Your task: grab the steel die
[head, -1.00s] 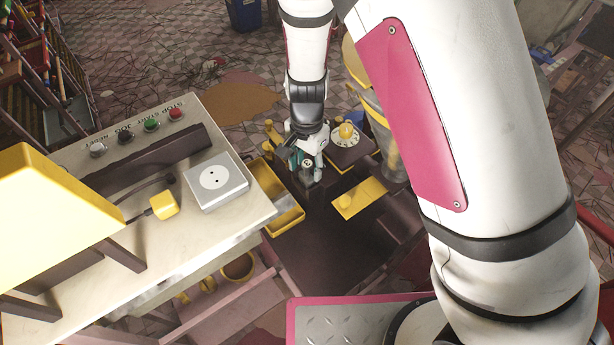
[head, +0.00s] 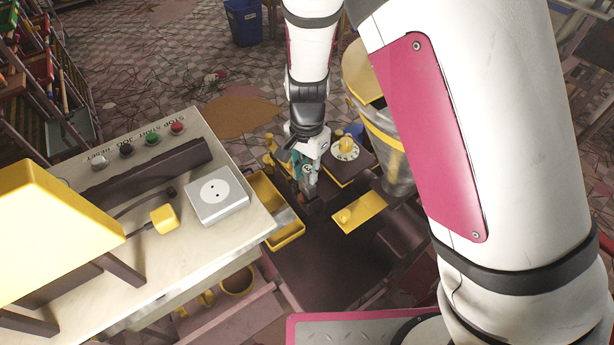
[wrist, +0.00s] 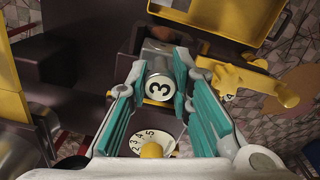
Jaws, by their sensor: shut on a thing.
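The steel die is a short shiny cylinder with a black 3 on its end face (wrist: 159,88). My gripper (wrist: 160,72) is shut on it in the wrist view, with a teal finger pad on each side. In the head view my gripper (head: 307,168) is small and far off, over the dark machine beyond the cream control console. The die shows there only as a small grey shape between the fingers. I cannot tell how much clearance is under the die.
A numbered white dial with a yellow knob (head: 346,147) stands just right of my gripper. A yellow tray (head: 285,238) is to the lower left, a yellow plate (head: 366,213) to the lower right. The console (head: 120,260) fills the left. A clear yellow-banded container (head: 395,175) stands at right.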

